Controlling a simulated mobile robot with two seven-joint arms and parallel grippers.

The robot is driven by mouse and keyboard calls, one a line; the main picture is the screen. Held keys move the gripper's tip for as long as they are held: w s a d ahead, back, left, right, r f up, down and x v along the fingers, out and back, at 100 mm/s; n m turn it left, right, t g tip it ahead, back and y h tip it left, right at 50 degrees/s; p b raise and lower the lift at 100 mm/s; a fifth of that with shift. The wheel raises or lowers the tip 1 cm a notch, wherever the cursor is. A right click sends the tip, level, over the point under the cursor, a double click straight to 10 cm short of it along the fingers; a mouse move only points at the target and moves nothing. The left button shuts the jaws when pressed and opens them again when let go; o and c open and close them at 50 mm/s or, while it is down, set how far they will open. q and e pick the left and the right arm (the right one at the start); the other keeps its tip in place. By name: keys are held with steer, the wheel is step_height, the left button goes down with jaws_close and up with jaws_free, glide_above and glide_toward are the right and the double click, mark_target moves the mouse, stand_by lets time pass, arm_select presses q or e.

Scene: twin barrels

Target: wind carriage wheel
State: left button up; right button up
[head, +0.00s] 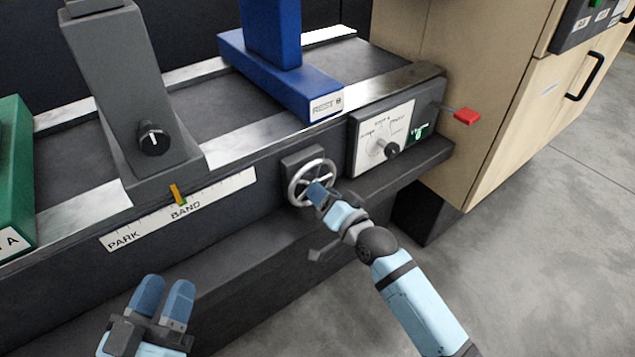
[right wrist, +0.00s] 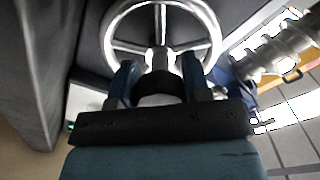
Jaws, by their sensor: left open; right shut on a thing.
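The carriage wheel (head: 301,170) is a silver spoked handwheel on the dark front of the machine bed in the head view. My right gripper (head: 316,191) is at the wheel's lower right. It is shut on a part of the wheel, which the blue fingers partly hide. In the right wrist view the wheel (right wrist: 113,35) fills the top, with the gripper (right wrist: 160,78) at its lower side. The grey carriage (head: 120,85) stands on the bed, its orange pointer (head: 178,194) over the PARK and BAND scale (head: 215,200). My left gripper (head: 163,300) is open and empty at lower left.
A blue rest marked REST B (head: 290,85) sits on the bed, and a green block (head: 12,160) at the left. A dial panel (head: 384,137) and a red-ended lever (head: 466,116) are right of the wheel. Grey floor (head: 540,250) is clear at the right.

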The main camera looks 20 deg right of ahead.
steer(key=o, duration=0.9)
steer(key=shift+m, duration=0.3)
steer(key=p+v, duration=0.3)
steer(key=v, duration=0.4)
